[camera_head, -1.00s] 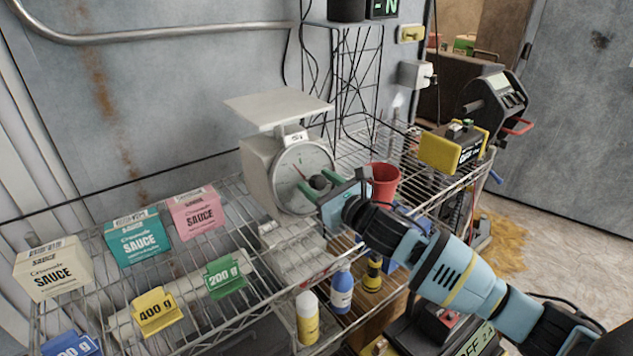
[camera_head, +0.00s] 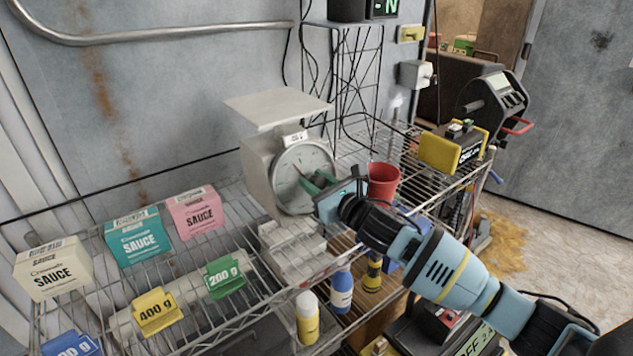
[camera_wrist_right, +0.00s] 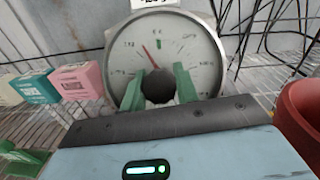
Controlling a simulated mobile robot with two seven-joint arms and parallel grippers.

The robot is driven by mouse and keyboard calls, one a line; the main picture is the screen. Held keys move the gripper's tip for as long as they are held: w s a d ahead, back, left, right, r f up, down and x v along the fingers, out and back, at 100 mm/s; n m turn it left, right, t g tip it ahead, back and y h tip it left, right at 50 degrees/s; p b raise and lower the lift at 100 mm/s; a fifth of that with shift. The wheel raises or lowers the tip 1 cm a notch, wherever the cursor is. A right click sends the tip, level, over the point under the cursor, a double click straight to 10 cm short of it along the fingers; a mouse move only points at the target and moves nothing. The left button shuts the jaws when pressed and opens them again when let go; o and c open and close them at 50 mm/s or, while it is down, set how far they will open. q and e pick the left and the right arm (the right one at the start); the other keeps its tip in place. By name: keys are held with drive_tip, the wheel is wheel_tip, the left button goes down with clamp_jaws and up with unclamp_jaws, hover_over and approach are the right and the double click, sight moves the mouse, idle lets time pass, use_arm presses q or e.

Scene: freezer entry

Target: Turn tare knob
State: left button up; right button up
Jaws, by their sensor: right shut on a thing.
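A white dial scale (camera_head: 262,165) with a flat top plate stands upright on the wire shelf. Its round dial (camera_head: 305,162) faces me and also shows in the right wrist view (camera_wrist_right: 200,48). A red needle there points up and left of the green mark near the top. The black tare knob (camera_wrist_right: 158,87) is low in the middle of the dial. My right gripper (camera_wrist_right: 158,90) has its green fingers on both sides of the knob, shut on it. In the head view the gripper (camera_head: 318,181) covers the knob. My left gripper is not in view.
Three sauce boxes (camera_head: 138,235) stand on the shelf at left, behind the 400 g (camera_head: 157,311) and 200 g (camera_head: 224,278) tags. A red cup (camera_head: 382,181) stands close to the right of my right gripper. A yellow-black device (camera_head: 452,150) is farther right.

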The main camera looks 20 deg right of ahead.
drive_tip(key=shift+r+m+h+p, duration=0.15)
drive_tip(key=shift+m+h+p, duration=0.4)
drive_tip(key=shift+m, duration=0.75)
drive_tip(key=shift+m+h+p, duration=0.3)
drive_tip(key=shift+m+h, duration=0.15)
drive_tip(key=shift+m, duration=0.65)
drive_tip(key=m+h, duration=0.1)
drive_tip(key=m, duration=0.2)
drive_tip(key=shift+m+t+h+p, duration=0.3)
drive_tip(key=m+h, duration=0.1)
drive_tip(key=m, duration=0.2)
drive_tip(key=shift+f, duration=0.2)
drive_tip(key=m+g+h, duration=0.1)
drive_tip(key=m, duration=0.4)
drive_tip(key=shift+g+h, duration=0.4)
drive_tip(key=m+g, duration=0.1)
drive_tip(key=m, duration=0.4)
drive_tip(key=shift+m+g+h, duration=0.4)
drive_tip(key=m+g, duration=0.2)
drive_tip(key=m, duration=0.3)
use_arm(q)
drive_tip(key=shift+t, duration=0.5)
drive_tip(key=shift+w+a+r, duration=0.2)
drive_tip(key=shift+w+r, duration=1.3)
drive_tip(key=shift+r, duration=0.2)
use_arm(e)
drive_tip(key=shift+m+g+y, duration=0.4)
drive_tip(key=shift+m, duration=0.65)
drive_tip(key=shift+m+g+y, duration=0.4)
drive_tip(key=shift+m, duration=0.65)
